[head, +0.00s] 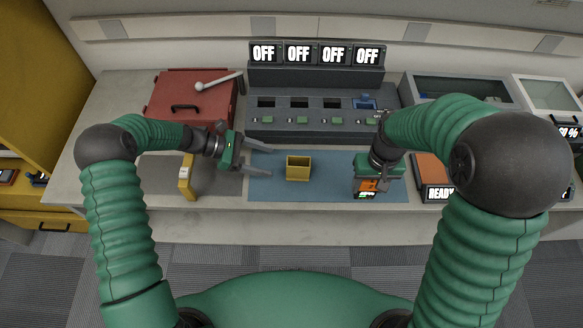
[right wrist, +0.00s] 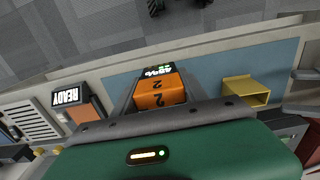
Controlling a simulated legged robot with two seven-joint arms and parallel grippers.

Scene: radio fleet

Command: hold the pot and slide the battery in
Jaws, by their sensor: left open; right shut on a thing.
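A dark console (head: 315,112) with several slots stands behind the mat, under several "OFF" displays (head: 315,54). A yellow piece (head: 187,178) stands left. A "READY" unit (head: 435,180) is close right of my right gripper.

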